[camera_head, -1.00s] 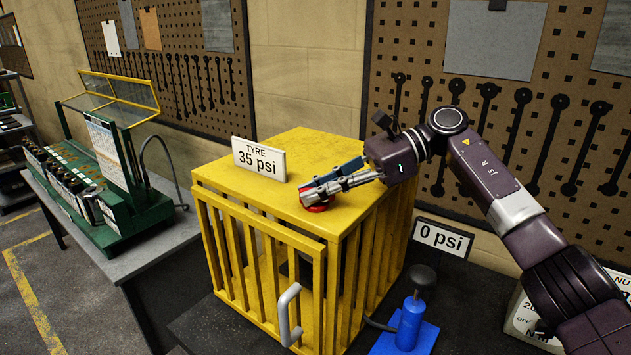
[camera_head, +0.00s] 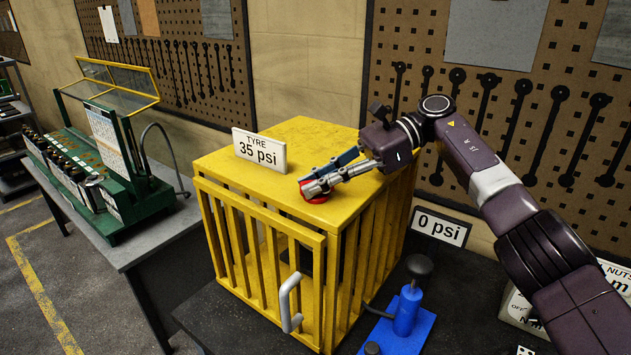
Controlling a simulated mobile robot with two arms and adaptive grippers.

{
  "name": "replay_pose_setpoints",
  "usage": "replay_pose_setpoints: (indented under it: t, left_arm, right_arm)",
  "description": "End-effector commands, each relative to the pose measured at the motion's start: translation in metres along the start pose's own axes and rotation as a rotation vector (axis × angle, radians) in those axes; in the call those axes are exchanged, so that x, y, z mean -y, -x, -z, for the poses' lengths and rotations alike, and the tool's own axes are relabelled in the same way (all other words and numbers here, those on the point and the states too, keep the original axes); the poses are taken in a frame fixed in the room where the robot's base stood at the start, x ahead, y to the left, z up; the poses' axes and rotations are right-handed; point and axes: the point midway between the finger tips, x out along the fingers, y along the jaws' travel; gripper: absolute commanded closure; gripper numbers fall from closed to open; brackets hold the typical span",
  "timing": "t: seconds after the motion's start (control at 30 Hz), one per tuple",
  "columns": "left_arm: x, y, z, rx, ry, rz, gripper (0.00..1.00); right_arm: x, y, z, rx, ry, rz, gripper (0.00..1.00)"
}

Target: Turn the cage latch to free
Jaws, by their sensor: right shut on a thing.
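A yellow cage (camera_head: 290,155) with barred sides stands on a dark bench, its barred front door (camera_head: 262,262) carrying a grey handle (camera_head: 288,300). A red round latch knob (camera_head: 318,197) sits on the cage top near the front right corner. My right gripper (camera_head: 314,187) reaches in from the right and is shut on the red latch, whose upper part its fingers hide. My left gripper is not in view.
A "TYRE 35 psi" sign (camera_head: 259,150) stands on the cage top. A blue pump (camera_head: 407,310) and a "0 psi" sign (camera_head: 438,229) are right of the cage. A green rack (camera_head: 110,190) stands on a grey bench at the left.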

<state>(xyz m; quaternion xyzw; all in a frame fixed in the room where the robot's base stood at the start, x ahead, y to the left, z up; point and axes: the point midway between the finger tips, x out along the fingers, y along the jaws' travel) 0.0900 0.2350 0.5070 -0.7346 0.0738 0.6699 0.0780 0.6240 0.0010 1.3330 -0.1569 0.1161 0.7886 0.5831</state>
Motion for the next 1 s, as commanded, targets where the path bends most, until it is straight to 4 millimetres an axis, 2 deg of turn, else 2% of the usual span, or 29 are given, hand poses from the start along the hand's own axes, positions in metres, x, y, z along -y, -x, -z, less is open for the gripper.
replay_pose_setpoints:
  t: [0.03,0.07,0.2,0.57,0.67,0.9,1.0]
  left_arm:
    - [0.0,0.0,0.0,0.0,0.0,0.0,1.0]
    - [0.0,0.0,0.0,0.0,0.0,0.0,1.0]
    - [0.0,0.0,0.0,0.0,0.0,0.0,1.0]
    - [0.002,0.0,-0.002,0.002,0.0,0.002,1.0]
    - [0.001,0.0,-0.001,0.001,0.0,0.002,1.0]
    - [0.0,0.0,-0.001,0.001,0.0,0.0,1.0]
    - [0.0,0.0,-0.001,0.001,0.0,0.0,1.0]
  right_arm:
    - [0.0,0.001,0.0,-0.001,0.001,0.001,1.0]
    - [0.0,0.001,0.0,-0.001,0.0,0.001,0.85]
    - [0.0,0.001,0.0,-0.001,0.0,0.001,0.71]
    - [0.0,0.003,-0.006,0.0,0.001,0.001,0.71]
    - [0.001,0.008,-0.019,0.0,0.004,0.002,0.71]
    - [0.001,0.028,-0.067,-0.001,0.002,0.003,0.71]
    - [0.001,0.032,-0.077,-0.001,-0.001,0.002,0.71]
